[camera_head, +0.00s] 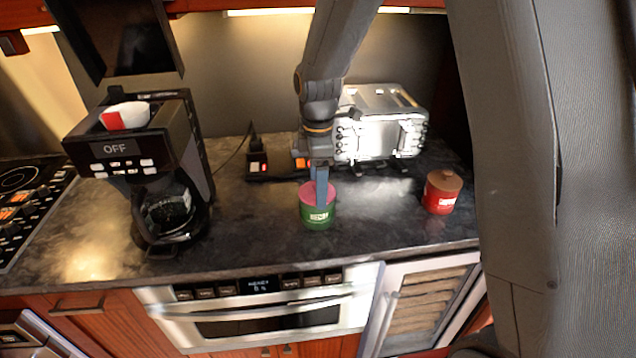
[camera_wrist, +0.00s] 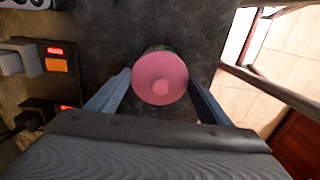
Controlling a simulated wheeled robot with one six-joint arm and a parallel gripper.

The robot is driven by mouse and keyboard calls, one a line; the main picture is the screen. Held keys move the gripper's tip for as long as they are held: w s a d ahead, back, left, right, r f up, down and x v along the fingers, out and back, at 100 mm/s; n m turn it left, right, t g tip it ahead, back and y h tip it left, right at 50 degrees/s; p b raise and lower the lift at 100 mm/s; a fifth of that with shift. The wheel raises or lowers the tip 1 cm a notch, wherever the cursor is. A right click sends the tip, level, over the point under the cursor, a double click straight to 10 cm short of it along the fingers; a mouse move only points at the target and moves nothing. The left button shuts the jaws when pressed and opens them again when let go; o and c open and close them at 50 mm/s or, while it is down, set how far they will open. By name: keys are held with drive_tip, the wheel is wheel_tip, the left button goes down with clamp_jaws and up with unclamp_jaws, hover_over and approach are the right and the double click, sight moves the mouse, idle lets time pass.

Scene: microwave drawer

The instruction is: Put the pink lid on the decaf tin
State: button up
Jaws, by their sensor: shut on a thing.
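The pink lid (camera_head: 309,190) is at the top of a green tin (camera_head: 318,217) on the dark counter, with no clear gap between them. The tin's pale label is too small to read. My gripper (camera_head: 319,193) points down over the tin. The lid's knob faces up toward the camera. The lid hides most of the tin there, so I cannot tell whether it is fully seated.
A red tin (camera_head: 441,197) with a brown lid stands to the right. A silver toaster (camera_head: 383,130) is behind, near a power strip (camera_head: 272,168). A black coffee maker (camera_head: 130,150) stands left. The counter's front edge is above a steel oven (camera_head: 265,318). Counter between the tins is clear.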

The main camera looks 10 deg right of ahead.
idle(0.3)
drive_tip(key=o, duration=1.3)
drive_tip(key=shift+r+p, duration=1.65)
drive_tip(key=shift+r, duration=1.85)
drive_tip(key=s+d+f+m+b, duration=0.3)
drive_tip(key=s+m, duration=0.2)
drive_tip(key=m, duration=0.1)
drive_tip(key=s+d+f+m+t+b, duration=0.1)
drive_tip(key=s+d+f+m+b, duration=0.3)
drive_tip(key=s+m, duration=0.1)
drive_tip(key=s+d+f+m+b, duration=0.3)
drive_tip(key=s+f+m+b, duration=0.1)
drive_tip(key=s+m, duration=0.2)
drive_tip(key=shift+d+f+m, duration=0.2)
drive_tip(key=shift+m, duration=0.3)
